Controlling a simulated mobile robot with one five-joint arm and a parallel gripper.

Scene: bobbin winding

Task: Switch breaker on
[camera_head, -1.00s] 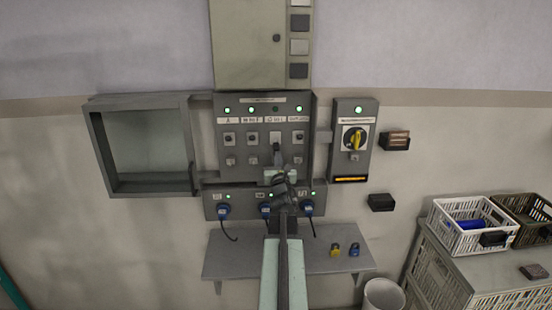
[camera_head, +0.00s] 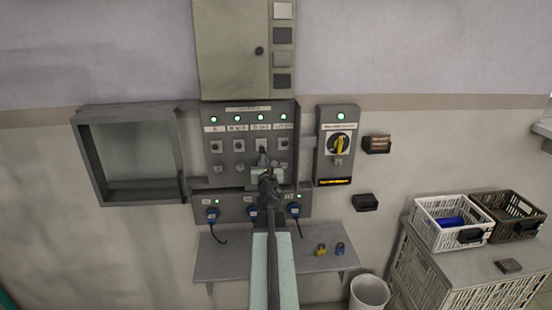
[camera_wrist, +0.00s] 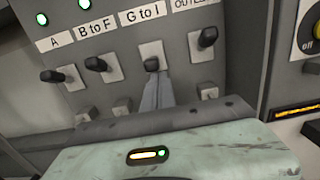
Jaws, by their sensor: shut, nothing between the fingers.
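The grey breaker panel (camera_head: 247,165) is on the wall, with a row of black-levered breakers under labels. All the green lamps in its row are lit in the head view. In the wrist view the breaker labelled "G to I" (camera_wrist: 151,64) has its lever up, level with its neighbours "B to F" (camera_wrist: 103,75) and "A" (camera_wrist: 50,76). My gripper (camera_wrist: 156,88) is shut and empty, its tips just below the "G to I" lever; I cannot tell whether they touch it. In the head view my gripper (camera_head: 263,160) partly covers that breaker's lower area.
A rotary switch box (camera_head: 338,145) with a yellow handle is right of the panel. A socket strip (camera_head: 230,207) with blue plugs and a shelf (camera_head: 215,262) with padlocks are below. An open grey box (camera_head: 77,150) is left. Crates (camera_head: 425,225) stand at the right.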

